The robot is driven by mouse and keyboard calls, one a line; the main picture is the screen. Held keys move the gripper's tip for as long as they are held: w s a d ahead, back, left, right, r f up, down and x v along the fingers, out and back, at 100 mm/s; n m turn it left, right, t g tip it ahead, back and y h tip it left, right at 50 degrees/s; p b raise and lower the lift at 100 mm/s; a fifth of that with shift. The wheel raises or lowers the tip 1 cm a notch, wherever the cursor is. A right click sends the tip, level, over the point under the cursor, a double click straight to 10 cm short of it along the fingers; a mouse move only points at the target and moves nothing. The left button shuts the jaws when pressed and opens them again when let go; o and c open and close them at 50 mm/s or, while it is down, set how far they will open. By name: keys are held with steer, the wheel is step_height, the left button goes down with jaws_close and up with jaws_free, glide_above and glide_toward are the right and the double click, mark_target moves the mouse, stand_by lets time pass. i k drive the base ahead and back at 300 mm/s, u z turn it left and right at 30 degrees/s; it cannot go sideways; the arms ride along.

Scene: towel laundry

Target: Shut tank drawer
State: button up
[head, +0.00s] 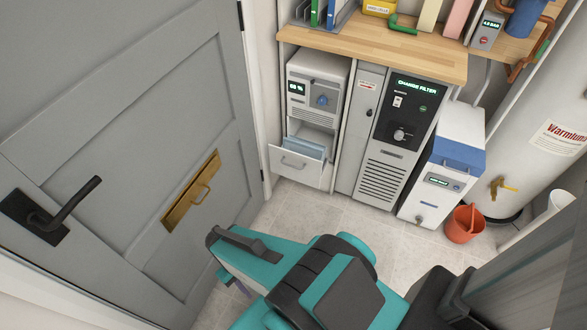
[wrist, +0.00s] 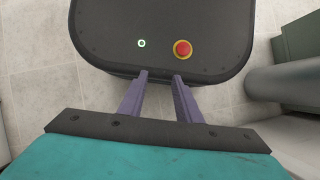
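The tank drawer (head: 300,168) is at the bottom of a white unit (head: 317,85) under the wooden counter. It is pulled out toward the floor, with its grey handle on the front. A blue tank (head: 304,147) shows inside it. My gripper (wrist: 160,75) shows in the wrist view as two purple fingers with a gap between them and nothing in the gap. It points down over my own base, well away from the drawer. In the head view my arm hides most of the gripper; only a bit of purple shows beside it.
A grey door (head: 120,130) with a brass flap stands at the left. Tiled floor (head: 315,215) before the drawer is clear.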

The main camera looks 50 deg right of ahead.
mark_target(307, 171)
steer(key=u, duration=0.45)
steer(key=k, duration=1.35)
steer(key=u, duration=0.9)
steer(key=i, duration=0.95)
steer(key=z, duration=0.25)
